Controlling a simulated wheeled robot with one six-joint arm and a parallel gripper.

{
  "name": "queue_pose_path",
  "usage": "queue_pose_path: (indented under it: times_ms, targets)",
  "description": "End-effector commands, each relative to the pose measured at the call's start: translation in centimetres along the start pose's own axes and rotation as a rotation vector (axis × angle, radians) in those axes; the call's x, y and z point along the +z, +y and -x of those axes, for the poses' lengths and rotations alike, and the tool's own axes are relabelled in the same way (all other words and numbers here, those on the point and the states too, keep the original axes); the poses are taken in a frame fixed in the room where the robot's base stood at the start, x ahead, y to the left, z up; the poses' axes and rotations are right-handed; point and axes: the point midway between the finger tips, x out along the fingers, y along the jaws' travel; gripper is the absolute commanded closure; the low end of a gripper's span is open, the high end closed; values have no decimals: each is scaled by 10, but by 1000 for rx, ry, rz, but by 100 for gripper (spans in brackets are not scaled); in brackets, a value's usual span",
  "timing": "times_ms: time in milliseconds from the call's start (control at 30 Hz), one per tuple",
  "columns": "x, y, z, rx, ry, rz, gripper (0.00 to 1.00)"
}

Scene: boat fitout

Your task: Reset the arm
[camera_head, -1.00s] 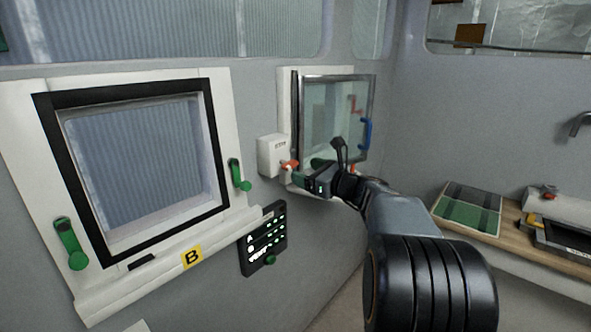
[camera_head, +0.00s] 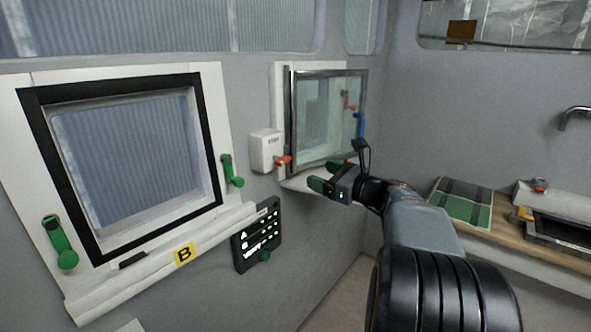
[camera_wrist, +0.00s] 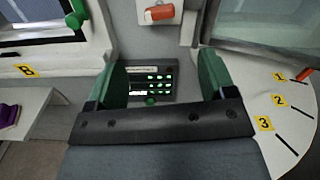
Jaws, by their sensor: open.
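My gripper (camera_head: 318,184) is in front of the wall, just below the glass-paned hatch (camera_head: 326,122) in the head view. In the wrist view my gripper (camera_wrist: 165,80) shows two green fingers spread apart, with nothing between them. Beyond the fingers is the black control panel (camera_wrist: 152,84) with lit green marks, apart from them on the wall. The same panel (camera_head: 257,236) is left of and below my gripper in the head view. My arm reaches in from the lower right.
Window B (camera_head: 128,165) with green handles is at left. A white box (camera_head: 265,150) with a red lever (camera_head: 283,160) is close to my gripper. In the wrist view, a numbered white dial plate (camera_wrist: 262,105) lies right. A counter (camera_head: 513,226) stands at right, with a green checked cloth (camera_head: 462,203).

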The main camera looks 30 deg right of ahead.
Motion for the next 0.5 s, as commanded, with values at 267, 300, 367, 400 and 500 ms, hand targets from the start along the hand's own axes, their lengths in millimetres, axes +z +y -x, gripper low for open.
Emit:
queue_pose_path:
  times_ms: [267,300,367,400,500]
  targets:
    - [-2,-1,0,-3,12,74,23]
    - [-10,1,0,8,48,136,23]
    - [-35,9,3,52,145,247,23]
    - [-53,18,7,96,218,328,23]
    - [-89,54,18,286,399,586,23]
